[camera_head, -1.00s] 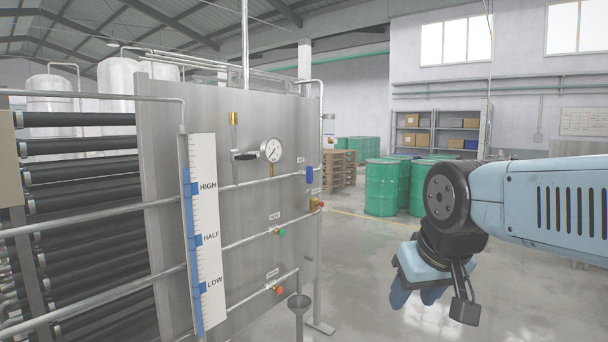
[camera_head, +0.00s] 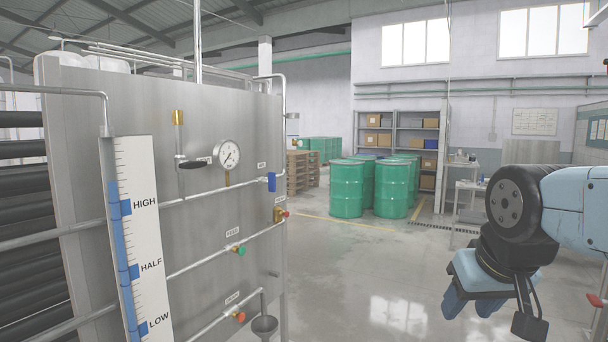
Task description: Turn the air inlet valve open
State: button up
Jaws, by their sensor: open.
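The air valve shows as a blue handle (camera_head: 271,182) at the right end of the upper pipe on the steel panel (camera_head: 215,120), under a small label that seems to read AIR. The handle stands upright, across the line of the pipe. My gripper (camera_head: 472,304) hangs at the lower right with its blue fingers pointing down, open and empty. It is well to the right of the panel and nearer to the camera, touching nothing.
The panel carries a pressure gauge (camera_head: 227,155), a black lever (camera_head: 191,163), a green knob (camera_head: 239,250), red-tipped fittings and a funnel (camera_head: 264,325). A level scale (camera_head: 140,245) stands in front. Green drums (camera_head: 346,188) and shelves (camera_head: 402,140) stand behind. Floor between panel and arm is clear.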

aim_at(271, 181)
jog(key=z, duration=0.2)
jog(key=i, duration=1.25)
jog(key=u, duration=0.5)
